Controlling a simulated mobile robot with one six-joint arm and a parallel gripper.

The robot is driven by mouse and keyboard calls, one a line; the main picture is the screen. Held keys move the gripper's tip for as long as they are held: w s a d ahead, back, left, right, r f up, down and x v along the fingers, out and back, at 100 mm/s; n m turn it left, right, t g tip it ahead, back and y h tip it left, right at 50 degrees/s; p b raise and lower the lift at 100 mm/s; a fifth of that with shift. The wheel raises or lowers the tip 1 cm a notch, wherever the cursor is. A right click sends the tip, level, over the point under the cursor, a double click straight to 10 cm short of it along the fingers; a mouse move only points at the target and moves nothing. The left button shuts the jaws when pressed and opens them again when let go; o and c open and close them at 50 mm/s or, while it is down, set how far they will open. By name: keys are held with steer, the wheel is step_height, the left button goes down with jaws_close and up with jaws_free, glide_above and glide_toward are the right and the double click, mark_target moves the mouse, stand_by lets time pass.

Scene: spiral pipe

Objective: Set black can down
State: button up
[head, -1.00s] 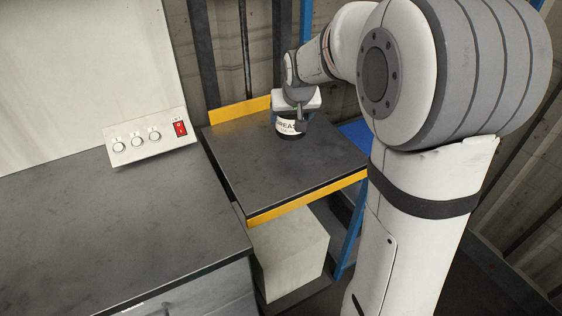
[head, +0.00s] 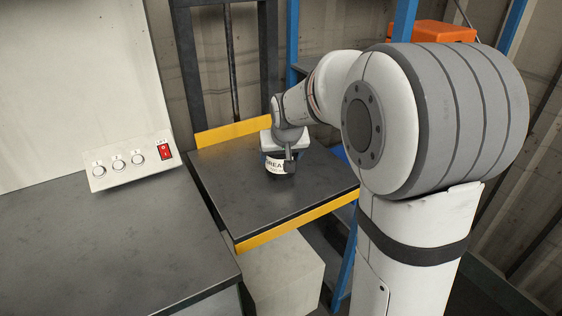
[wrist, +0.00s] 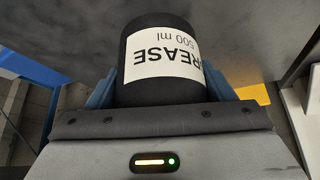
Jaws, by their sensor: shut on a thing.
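The black can (head: 279,165) has a white label reading "GREASE". In the head view it is at the far part of a dark platform (head: 250,205) with yellow edges. It looks upright and at or just above the surface; I cannot tell whether it touches. My gripper (head: 287,152) is shut on the can from above and behind. In the wrist view the can (wrist: 160,58) sits between the blue fingers of my gripper (wrist: 160,95), its label text upside down and "500 ml" showing.
A grey workbench (head: 110,245) with a control panel (head: 130,160) of several round buttons and a red switch is at the left. A blue frame (head: 345,255) stands right of the platform. An orange object (head: 430,32) is at the back right. The platform's front is clear.

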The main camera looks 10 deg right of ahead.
steer(key=shift+f, duration=0.75)
steer(key=shift+f, duration=0.15)
steer(key=o, duration=1.4)
steer(key=shift+r, duration=0.35)
steer(key=p+v, duration=0.1)
steer(key=v, duration=1)
steer(key=s+f+g, duration=0.2)
steer(key=s+f, duration=0.3)
steer(key=s, duration=0.6)
steer(key=s+f+g, duration=0.2)
steer(key=s+f, duration=0.2)
steer(key=s, duration=0.7)
steer(key=shift+s+f, duration=0.3)
steer(key=shift+f, duration=0.1)
steer(key=shift+d, duration=0.15)
